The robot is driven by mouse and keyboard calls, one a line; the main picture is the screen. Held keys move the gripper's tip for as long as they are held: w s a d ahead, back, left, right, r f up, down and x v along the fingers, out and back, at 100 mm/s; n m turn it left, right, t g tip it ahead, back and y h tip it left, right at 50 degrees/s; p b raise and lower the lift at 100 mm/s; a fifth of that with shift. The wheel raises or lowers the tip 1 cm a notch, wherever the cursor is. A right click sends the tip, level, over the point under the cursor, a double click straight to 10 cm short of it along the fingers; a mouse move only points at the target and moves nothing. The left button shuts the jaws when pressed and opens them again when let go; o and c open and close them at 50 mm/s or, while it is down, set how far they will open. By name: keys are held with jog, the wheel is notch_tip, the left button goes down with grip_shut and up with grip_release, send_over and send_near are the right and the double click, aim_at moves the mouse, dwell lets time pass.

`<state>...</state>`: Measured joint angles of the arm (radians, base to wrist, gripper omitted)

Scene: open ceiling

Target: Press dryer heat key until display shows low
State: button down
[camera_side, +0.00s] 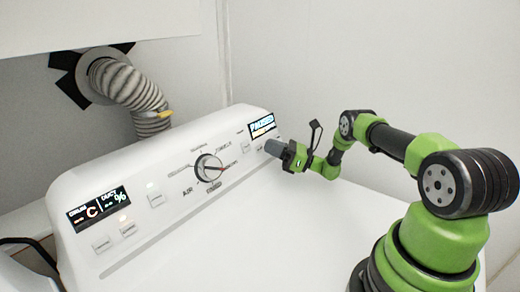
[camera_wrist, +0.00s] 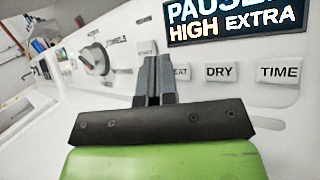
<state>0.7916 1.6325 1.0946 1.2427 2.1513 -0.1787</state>
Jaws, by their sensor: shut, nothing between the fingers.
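The white dryer panel (camera_side: 150,190) has a display (camera_side: 262,126) at its right end. In the wrist view the display (camera_wrist: 237,20) reads "PAUSED" above "HIGH EXTRA", its top cut off. Below it is the heat key label (camera_wrist: 182,73), its first letter hidden behind my gripper, so only "EAT" shows. My gripper (camera_wrist: 154,62) is shut and empty, its fingertips just left of that label. In the side view my gripper (camera_side: 272,147) is at the panel below the display. I cannot tell whether it touches a key.
Labels DRY (camera_wrist: 219,73) and TIME (camera_wrist: 278,73) sit to the right of heat. A START key (camera_wrist: 146,48) is left of the display. A dial (camera_side: 208,167) sits mid-panel. A second display (camera_side: 98,207) and several keys are at the left. The dryer top (camera_side: 300,220) is clear.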

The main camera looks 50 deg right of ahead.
jog(key=shift+w, duration=0.1)
jog(key=shift+w+f, duration=0.15)
jog(key=shift+w, duration=0.15)
jog(key=shift+w+f, duration=0.15)
jog(key=shift+w, duration=0.25)
dwell(0.7)
jog(key=shift+s+r, duration=0.3)
jog(key=shift+s, duration=0.5)
jog(key=shift+s, duration=0.1)
jog(key=s, duration=0.1)
jog(key=s+r, duration=0.1)
jog(key=s, duration=0.2)
jog(key=shift+s+r, duration=0.25)
jog(key=shift+r, duration=0.1)
dwell(1.5)
